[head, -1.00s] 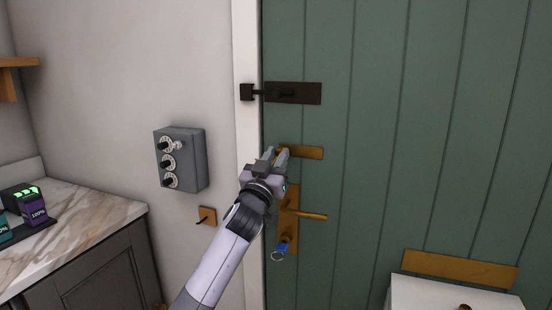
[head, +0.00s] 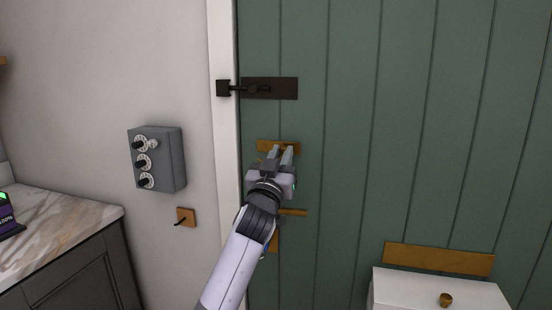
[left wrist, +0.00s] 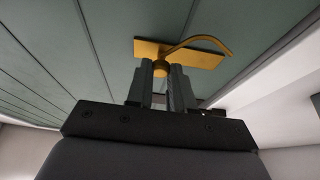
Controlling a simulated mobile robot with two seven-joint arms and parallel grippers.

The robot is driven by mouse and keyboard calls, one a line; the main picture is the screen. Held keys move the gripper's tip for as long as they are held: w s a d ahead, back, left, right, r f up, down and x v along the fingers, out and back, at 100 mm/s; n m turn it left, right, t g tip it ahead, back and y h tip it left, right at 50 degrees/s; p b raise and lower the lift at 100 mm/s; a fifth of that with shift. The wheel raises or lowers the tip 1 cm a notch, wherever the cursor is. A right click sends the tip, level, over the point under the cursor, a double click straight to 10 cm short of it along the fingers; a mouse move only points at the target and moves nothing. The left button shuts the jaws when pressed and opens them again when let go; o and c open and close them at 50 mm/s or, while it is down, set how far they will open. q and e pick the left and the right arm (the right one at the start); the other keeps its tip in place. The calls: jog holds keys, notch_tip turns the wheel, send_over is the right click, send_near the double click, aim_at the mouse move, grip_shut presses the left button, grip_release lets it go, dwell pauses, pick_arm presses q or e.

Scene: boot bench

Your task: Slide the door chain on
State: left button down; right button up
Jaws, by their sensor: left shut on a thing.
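The brass door-chain plate (head: 264,147) is fixed to the green door below the black bolt. My left gripper (head: 281,152) is at the middle of this plate, its fingers pointing at the door. In the left wrist view, the gripper (left wrist: 161,78) is shut on the small brass knob (left wrist: 161,68) at the chain's end, which lies against the plate (left wrist: 146,48). The brass chain (left wrist: 205,38) curves from the knob up and over to the right. The fingers hide part of the knob and plate. My right gripper is not in view.
The black bolt (head: 285,88) spans door and frame above. A brass lever handle (head: 293,213) is just below my gripper, partly hidden by my arm. A grey dial box (head: 168,160) and small switch (head: 186,217) are on the left wall. A white box (head: 440,285) stands lower right.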

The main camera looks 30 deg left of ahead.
pick_arm(q)
jog(key=c, duration=1)
grip_release()
jog(key=b+v, duration=0.1)
jog(key=v, duration=0.6)
